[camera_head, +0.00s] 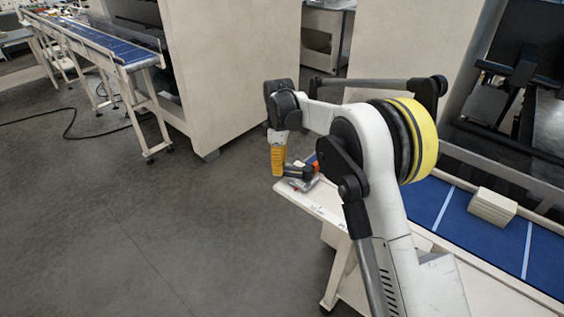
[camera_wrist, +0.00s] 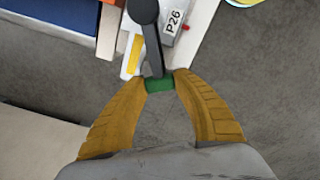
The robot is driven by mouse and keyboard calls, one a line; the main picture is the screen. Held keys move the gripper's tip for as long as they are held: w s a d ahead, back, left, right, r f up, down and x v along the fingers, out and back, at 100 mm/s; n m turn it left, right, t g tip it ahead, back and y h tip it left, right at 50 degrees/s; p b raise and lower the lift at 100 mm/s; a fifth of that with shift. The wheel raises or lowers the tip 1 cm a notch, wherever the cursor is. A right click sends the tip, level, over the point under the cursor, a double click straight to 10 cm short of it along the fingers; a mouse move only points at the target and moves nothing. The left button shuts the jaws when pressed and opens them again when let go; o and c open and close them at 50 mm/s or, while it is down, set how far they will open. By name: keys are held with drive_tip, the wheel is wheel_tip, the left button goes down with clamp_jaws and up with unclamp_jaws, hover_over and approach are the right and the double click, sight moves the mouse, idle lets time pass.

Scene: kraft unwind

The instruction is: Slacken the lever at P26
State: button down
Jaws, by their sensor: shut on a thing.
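The P26 label (camera_wrist: 173,21) is on a light grey plate in the wrist view. A dark lever (camera_wrist: 149,40) runs from a round black hub (camera_wrist: 143,11) down to a green tip (camera_wrist: 159,85). My gripper (camera_wrist: 160,82) has its two yellow fingers closed on the green tip, one on each side. In the head view my gripper (camera_head: 279,172) points down at the near end of the conveyor table, and the lever's dark body (camera_head: 299,172) shows beside it. A small yellow mark (camera_wrist: 133,54) lies on the plate left of the lever.
The blue conveyor (camera_head: 457,212) runs to the right with a cream block (camera_head: 492,206) on it. A large cream cabinet (camera_head: 230,70) stands behind. Another conveyor (camera_head: 90,40) is at the back left. The grey floor at left is mostly clear, with a black cable (camera_head: 70,122).

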drive_tip(key=s+n, duration=0.3)
drive_tip(key=n, duration=0.1)
drive_tip(key=shift+s+n+b, duration=0.3)
drive_tip(key=shift+b, duration=0.05)
drive_tip(key=shift+s+d+n, duration=0.3)
drive_tip(key=shift+s+n, duration=0.3)
drive_tip(key=shift+n, duration=0.25)
drive_tip(key=shift+s+d+n, duration=0.3)
drive_tip(key=shift+s+n, duration=0.3)
drive_tip(key=shift+n, duration=0.25)
drive_tip(key=c, duration=0.9)
unclamp_jaws()
drive_tip(key=shift+c, duration=0.2)
wheel_tip(320, 180, up, 12)
